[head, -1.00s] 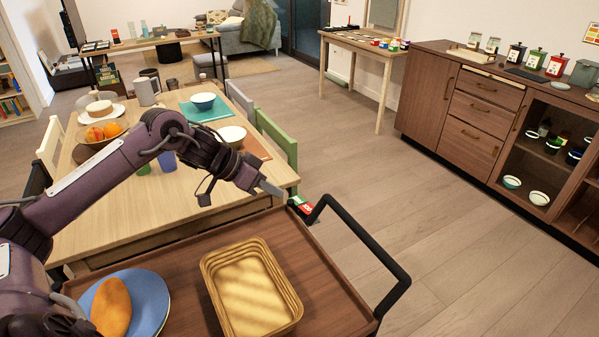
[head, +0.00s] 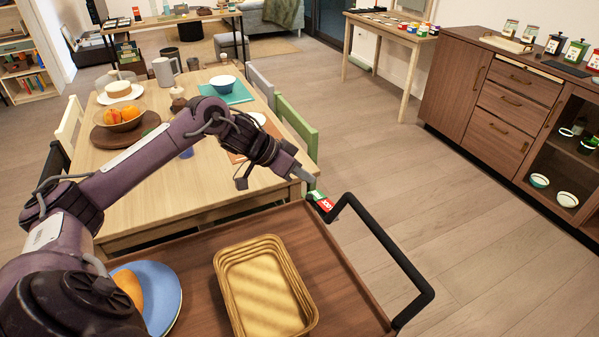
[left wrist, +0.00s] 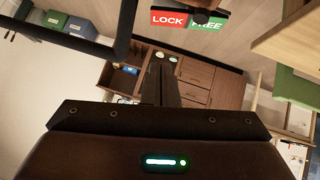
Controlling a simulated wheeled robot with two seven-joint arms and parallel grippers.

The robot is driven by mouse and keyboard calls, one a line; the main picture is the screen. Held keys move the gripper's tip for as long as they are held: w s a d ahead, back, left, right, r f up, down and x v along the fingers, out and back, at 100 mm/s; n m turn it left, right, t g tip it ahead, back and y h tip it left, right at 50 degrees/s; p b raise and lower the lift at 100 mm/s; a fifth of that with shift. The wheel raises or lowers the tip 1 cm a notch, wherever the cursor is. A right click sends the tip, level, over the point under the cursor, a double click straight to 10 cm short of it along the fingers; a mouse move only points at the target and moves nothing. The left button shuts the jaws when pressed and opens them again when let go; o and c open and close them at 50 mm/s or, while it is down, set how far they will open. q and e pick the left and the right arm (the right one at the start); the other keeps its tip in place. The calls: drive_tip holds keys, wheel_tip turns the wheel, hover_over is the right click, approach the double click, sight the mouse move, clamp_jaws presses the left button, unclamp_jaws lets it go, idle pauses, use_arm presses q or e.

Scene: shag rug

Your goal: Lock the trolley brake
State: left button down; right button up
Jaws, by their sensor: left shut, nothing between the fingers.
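The trolley (head: 335,270) is a brown wooden tray top with a black bar handle (head: 392,250) at its right end. The brake's red and green label (head: 321,202) sits at the tray's far right corner, beside the handle's base. In the left wrist view it reads LOCK on red (left wrist: 168,18) and FREE on green (left wrist: 207,21), with a dark part by the FREE side cut by the top edge. My left gripper (head: 309,180) is shut and empty, its tip just above the green end of the label. I cannot tell whether it touches. My right gripper is out of view.
A yellow basket (head: 222,285) and a blue plate (head: 165,290) with an orange-brown item stand on the trolley. A wooden dining table (head: 140,205) with dishes is just behind it. The floor to the right is clear up to the brown cabinet (head: 445,85).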

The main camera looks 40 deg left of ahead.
sight(333, 205)
use_arm(q)
drive_tip(key=x, duration=0.6)
drive_tip(key=shift+r, duration=0.1)
drive_tip(key=f, duration=0.2)
drive_tip(key=shift+s+d+f, duration=0.2)
drive_tip(key=shift+f, duration=0.1)
drive_tip(key=shift+s+d+f, duration=0.1)
drive_tip(key=shift+d+f, duration=0.05)
drive_tip(key=shift+f, duration=0.55)
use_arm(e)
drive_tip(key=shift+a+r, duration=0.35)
use_arm(q)
drive_tip(key=shift+p, duration=0.3)
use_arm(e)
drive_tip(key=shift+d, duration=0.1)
